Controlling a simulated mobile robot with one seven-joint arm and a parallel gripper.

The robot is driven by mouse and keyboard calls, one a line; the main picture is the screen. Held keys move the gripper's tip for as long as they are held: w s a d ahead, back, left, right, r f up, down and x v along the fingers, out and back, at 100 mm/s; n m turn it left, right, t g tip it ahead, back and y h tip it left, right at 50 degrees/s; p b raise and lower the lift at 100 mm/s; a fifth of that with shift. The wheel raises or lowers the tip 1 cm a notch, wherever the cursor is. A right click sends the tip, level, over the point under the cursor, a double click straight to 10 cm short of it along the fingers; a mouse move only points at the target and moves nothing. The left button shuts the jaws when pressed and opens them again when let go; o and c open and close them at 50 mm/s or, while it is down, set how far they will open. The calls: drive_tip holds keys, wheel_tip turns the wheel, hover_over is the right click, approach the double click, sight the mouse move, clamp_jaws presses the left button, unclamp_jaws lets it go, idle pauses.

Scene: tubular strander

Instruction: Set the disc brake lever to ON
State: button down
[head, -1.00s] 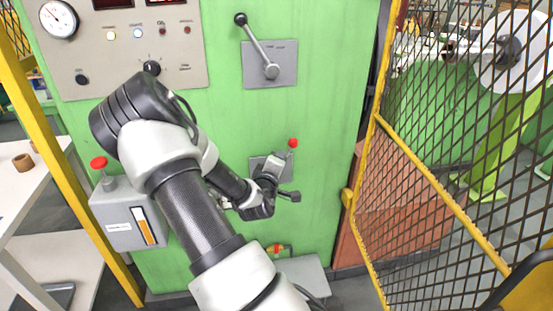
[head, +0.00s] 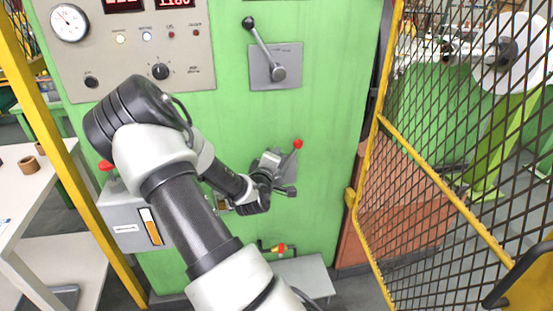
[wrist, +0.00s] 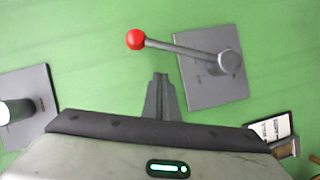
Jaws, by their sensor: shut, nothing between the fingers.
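A lever with a red ball knob (head: 298,144) stands on a grey plate (head: 290,170) low on the green cabinet; its knob points up, leaning slightly right. In the wrist view its knob (wrist: 136,39) is at the left end of the arm, and its pivot (wrist: 230,62) is on the plate to the right. A second lever, with a black knob (head: 248,22), is on a higher plate, tilted up-left. I cannot read either lever's labels. My gripper (head: 289,191) is shut and empty, just below the red knob. In the wrist view the closed fingers (wrist: 160,92) sit apart from the lever, below its arm.
A panel with a gauge (head: 69,22) and knobs is at upper left. A grey box with a red button (head: 106,166) is left of my arm. A yellow mesh guard (head: 440,180) bounds the right. A red-handled valve (head: 281,248) sits below my gripper.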

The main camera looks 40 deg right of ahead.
drive_tip(key=p+v, duration=0.1)
drive_tip(key=v, duration=0.9)
drive_tip(key=shift+w+a+r, duration=0.2)
drive_tip(key=shift+w+r, duration=0.05)
drive_tip(key=shift+r, duration=0.1)
